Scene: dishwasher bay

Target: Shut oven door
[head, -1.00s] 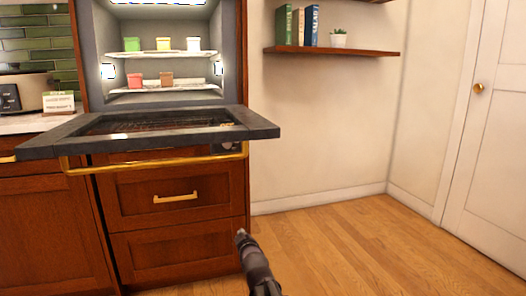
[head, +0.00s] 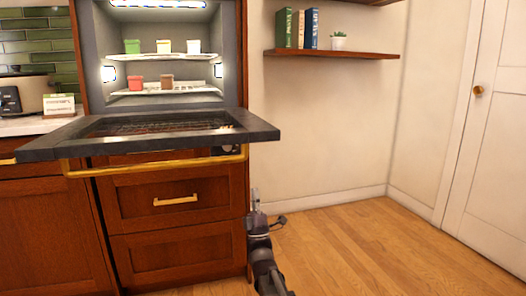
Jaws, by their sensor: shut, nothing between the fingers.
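The oven door (head: 60,145) is open and lies flat, a dark frame around a glass panel, jutting out toward me. Its gold bar handle (head: 150,168) hangs under the near edge. The lit oven cavity (head: 165,115) behind it is fully exposed. My gripper (head: 254,192) is small in the head view, just right of the drawer fronts and below the door's right corner. It is shut and empty, apart from the door and handle. Its fingertips are hard to make out.
Shelves inside the cavity hold several coloured containers (head: 164,46). Wooden drawers (head: 175,215) stand below the door. A wall shelf (head: 330,54) with books and a plant is at the upper right. The wooden floor (head: 370,245) to the right is clear.

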